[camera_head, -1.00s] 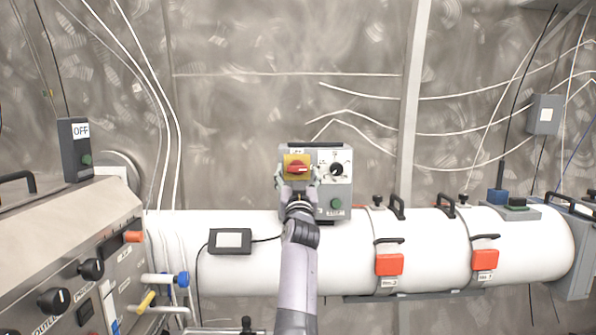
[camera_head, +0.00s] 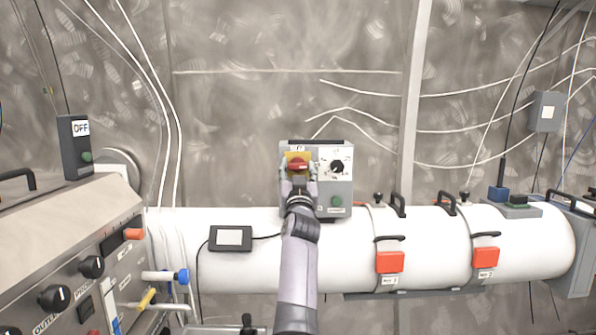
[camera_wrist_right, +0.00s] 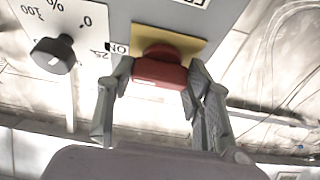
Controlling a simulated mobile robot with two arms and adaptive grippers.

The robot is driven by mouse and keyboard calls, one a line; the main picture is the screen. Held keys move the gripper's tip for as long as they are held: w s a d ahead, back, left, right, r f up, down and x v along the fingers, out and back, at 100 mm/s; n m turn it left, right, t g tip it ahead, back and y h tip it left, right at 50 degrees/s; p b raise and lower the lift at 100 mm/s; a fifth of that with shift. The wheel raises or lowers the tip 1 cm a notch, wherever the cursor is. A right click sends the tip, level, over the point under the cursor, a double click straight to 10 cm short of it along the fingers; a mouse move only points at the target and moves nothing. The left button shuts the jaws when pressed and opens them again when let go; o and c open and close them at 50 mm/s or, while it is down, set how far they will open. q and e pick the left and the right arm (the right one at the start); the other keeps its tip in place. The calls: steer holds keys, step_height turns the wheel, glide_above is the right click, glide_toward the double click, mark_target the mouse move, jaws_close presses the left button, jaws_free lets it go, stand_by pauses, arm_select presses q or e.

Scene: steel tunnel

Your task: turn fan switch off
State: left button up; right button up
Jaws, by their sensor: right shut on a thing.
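The fan switch (camera_head: 298,163) is a red rotary knob on a yellow plate at the left of a grey control box (camera_head: 337,187). The box stands on the white cylinder. My right gripper (camera_head: 299,176) is at the switch, its fingers on both sides of the knob. In the right wrist view the red knob (camera_wrist_right: 160,72) sits between the fingertips of the gripper (camera_wrist_right: 158,80), against the yellow plate. An "ON" mark shows beside the plate. The gripper hides the lower part of the switch in the head view. My left gripper is not in view.
A black dial (camera_head: 337,167) and a green button (camera_head: 336,201) are right of the switch on the same box. A small screen (camera_head: 230,238) lies on the white cylinder (camera_head: 350,250). A sloped panel with knobs (camera_head: 91,267) stands at the left.

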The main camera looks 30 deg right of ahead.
steer(key=shift+c, duration=0.8)
steer(key=shift+n, duration=0.4)
steer(key=shift+d+n+t+y+p, duration=0.1)
steer(key=shift+n+t+y+p, duration=0.25)
steer(key=shift+n+y, duration=0.6)
steer(key=n+p, duration=0.1)
steer(key=n, duration=0.1)
steer(key=n+y, duration=0.1)
steer(key=n, duration=0.1)
steer(key=shift+s+d+r+y+p, duration=0.1)
steer(key=shift+r+y+p, duration=0.15)
steer(key=shift+p, duration=0.1)
steer(key=n+y+p, duration=0.1)
steer(key=n+p, duration=0.3)
steer(key=p, duration=0.2)
steer(key=n+g+y+p, duration=0.1)
steer(key=n+y+p, duration=0.1)
steer(key=n+p, duration=0.3)
steer(key=n+g+y+p, duration=0.1)
steer(key=n+y+p, duration=0.1)
steer(key=n+p, duration=0.3)
steer(key=shift+r+n+p, duration=0.25)
steer(key=shift+r+p, duration=0.05)
steer(key=shift+p, duration=1.25)
steer(key=shift+f+n+g+p, duration=0.4)
steer(key=shift+n+p, duration=0.4)
steer(key=shift+p, duration=0.4)
steer(key=shift+r, duration=0.1)
